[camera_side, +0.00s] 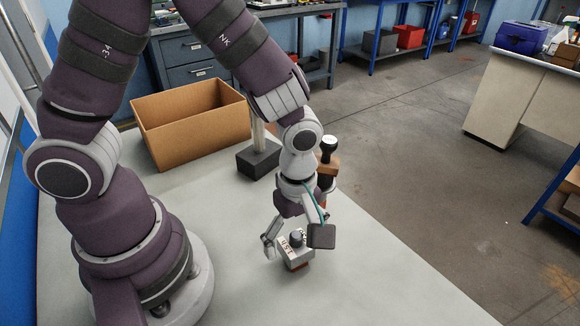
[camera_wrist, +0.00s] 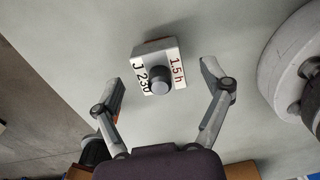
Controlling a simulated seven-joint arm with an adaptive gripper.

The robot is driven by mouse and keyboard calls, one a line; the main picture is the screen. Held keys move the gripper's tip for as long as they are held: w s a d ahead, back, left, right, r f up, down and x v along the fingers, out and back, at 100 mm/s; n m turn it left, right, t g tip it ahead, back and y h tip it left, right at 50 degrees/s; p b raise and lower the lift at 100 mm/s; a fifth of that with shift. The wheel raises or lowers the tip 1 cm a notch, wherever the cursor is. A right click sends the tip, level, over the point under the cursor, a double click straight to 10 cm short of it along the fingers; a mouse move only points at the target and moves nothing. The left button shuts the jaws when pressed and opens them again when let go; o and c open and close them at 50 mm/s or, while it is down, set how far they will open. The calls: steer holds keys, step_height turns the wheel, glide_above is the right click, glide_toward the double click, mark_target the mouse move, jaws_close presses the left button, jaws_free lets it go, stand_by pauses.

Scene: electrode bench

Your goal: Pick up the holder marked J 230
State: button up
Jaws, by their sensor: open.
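The holder marked J 230 (camera_wrist: 179,57) is a small light-grey block with a dark round knob on top and a reddish lower part. In the wrist view its top reads "J 230" in black and "1.5 h" in red. In the side view the holder (camera_side: 297,258) stands on the pale table below my gripper (camera_side: 292,243). My gripper also shows in the wrist view (camera_wrist: 161,77), open, with one finger on each side of the holder and a visible gap to each. Part of the holder's far side is hidden.
An open cardboard box (camera_side: 200,138) stands at the back of the table (camera_side: 370,290). Beside it is a dark block (camera_side: 258,160) with a pale post. A black-topped brown object (camera_side: 328,165) is partly hidden behind my wrist. The table's front right is clear.

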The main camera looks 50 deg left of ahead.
step_height(320, 180, down, 2)
steer(key=shift+f, duration=0.1)
steer(key=shift+c, duration=0.4)
steer(key=c, duration=1.2)
steer(key=shift+c, duration=0.2)
